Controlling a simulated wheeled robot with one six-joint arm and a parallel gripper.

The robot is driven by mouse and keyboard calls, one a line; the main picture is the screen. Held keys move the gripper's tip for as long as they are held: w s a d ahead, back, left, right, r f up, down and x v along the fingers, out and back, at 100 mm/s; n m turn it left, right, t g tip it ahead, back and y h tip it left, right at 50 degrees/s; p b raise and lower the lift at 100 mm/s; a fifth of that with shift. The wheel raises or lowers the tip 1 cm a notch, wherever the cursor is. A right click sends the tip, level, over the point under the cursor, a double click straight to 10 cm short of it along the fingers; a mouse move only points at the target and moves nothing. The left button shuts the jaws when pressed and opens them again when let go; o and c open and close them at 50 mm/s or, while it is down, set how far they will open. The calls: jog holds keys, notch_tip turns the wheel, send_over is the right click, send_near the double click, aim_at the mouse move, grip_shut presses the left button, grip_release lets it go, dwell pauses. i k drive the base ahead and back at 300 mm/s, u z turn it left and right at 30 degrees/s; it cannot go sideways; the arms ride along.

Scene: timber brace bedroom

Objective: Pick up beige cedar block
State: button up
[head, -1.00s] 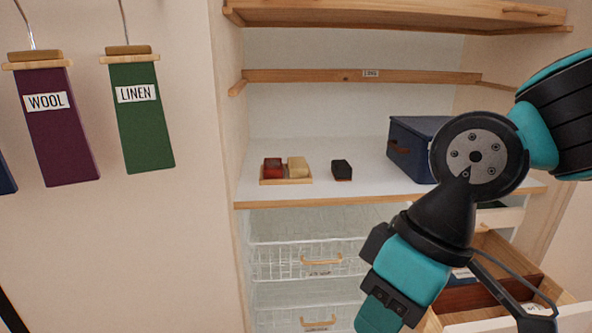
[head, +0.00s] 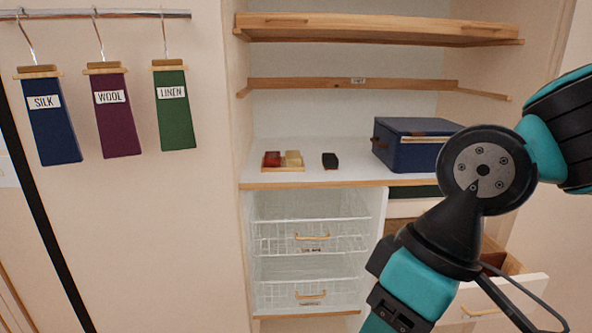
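A beige block (head: 293,158) sits on a small wooden tray (head: 283,169) on the white shelf, right beside a red block (head: 272,158). The tray is near the left part of the shelf's front edge. My arm fills the right side of the head view, and its lower end runs out of the bottom of the picture. My gripper's fingers are not visible, so what they hold cannot be seen.
A dark block (head: 330,160) and a blue box (head: 407,143) stand on the white shelf. Wire baskets (head: 312,238) are below. An open drawer (head: 500,300) sticks out at lower right. Silk, wool and linen hangers (head: 118,115) hang at left. A wooden shelf (head: 380,27) is above.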

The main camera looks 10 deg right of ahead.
aim_at(292, 158)
jog(key=u, duration=0.5)
jog(key=i, duration=1.4)
jog(key=z, duration=0.25)
